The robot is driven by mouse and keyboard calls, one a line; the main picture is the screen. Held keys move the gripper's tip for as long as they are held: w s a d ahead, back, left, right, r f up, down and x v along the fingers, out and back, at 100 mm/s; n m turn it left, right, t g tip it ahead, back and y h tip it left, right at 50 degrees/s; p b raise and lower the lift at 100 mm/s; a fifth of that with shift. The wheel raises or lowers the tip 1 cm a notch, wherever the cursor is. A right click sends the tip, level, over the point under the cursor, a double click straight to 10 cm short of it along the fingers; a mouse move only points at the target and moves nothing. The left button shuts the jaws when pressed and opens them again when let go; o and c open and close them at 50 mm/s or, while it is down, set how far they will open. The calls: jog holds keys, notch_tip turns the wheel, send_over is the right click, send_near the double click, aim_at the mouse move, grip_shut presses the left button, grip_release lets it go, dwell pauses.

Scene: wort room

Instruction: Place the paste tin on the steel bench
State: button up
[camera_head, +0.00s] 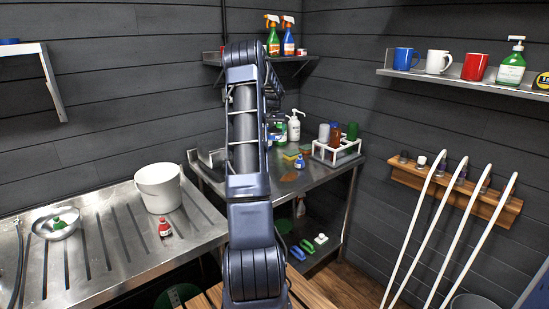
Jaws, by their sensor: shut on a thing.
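My arm rises through the middle of the view and bends down on its far side. My gripper (275,118) is at that far end, above the back of the steel bench (325,178), mostly hidden behind my arm. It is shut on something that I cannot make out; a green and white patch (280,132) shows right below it. I cannot tell whether this is the paste tin. A round black and yellow tin (543,81) stands on the right wall shelf, cut by the picture's edge.
The bench bears a white pump bottle (294,125), a white bottle rack (337,150), sponges (291,154) and a small blue bottle (300,161). Its front right is clear. A grooved steel drainer (100,245) with a white bucket (158,187) is left. White hoses (415,225) hang right.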

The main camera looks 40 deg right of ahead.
notch_tip(320, 180, down, 15)
jog(key=shift+f, duration=0.1)
dwell(0.5)
jog(key=o, duration=2)
jog(key=shift+f, duration=0.1)
